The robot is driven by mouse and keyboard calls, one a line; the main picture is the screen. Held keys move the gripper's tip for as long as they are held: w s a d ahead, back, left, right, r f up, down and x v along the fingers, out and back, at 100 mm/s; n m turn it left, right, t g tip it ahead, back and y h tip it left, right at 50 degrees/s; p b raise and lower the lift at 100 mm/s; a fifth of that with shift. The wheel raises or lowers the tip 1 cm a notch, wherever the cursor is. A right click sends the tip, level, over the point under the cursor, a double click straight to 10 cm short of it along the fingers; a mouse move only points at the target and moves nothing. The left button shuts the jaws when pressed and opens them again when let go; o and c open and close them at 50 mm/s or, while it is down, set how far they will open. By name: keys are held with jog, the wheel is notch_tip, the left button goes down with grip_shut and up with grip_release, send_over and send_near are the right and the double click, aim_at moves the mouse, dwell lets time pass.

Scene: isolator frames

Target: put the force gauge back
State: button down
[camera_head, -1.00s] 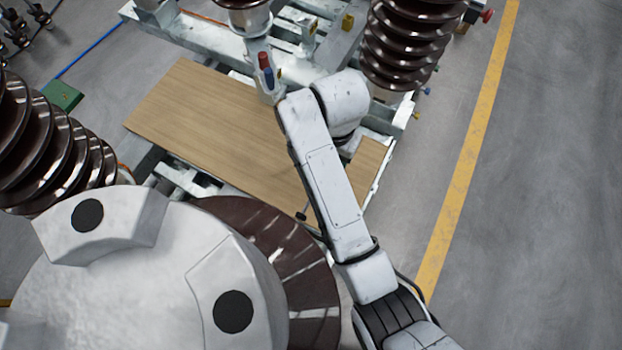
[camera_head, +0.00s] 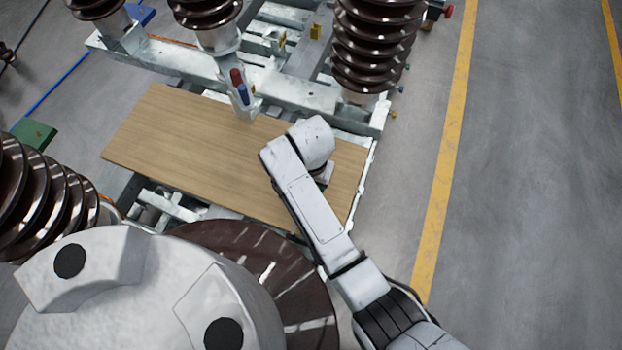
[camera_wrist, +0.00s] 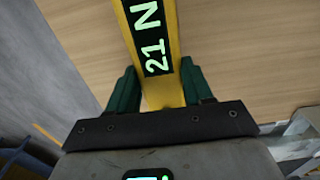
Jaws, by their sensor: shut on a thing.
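In the wrist view the force gauge (camera_wrist: 150,40) is a yellow bar with a black panel reading "21 N" in pale green. It stands between the two green fingers of my gripper (camera_wrist: 158,74), which are shut on it. The gauge runs up out of the top of that view, so its far end is hidden. Behind it is the wooden board (camera_wrist: 240,50). In the head view my white arm reaches over the right part of the board (camera_head: 185,140); my gripper and the gauge are hidden there.
A pale metal frame (camera_head: 300,95) borders the board at the back, with brown ribbed insulators (camera_head: 375,45) above it. A fitting with red and blue caps (camera_head: 240,88) hangs at the board's back edge. The board's left part is bare. Open floor lies right of the yellow line (camera_head: 446,170).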

jog(key=shift+c, duration=2.3)
grip_release()
notch_tip(320, 180, up, 12)
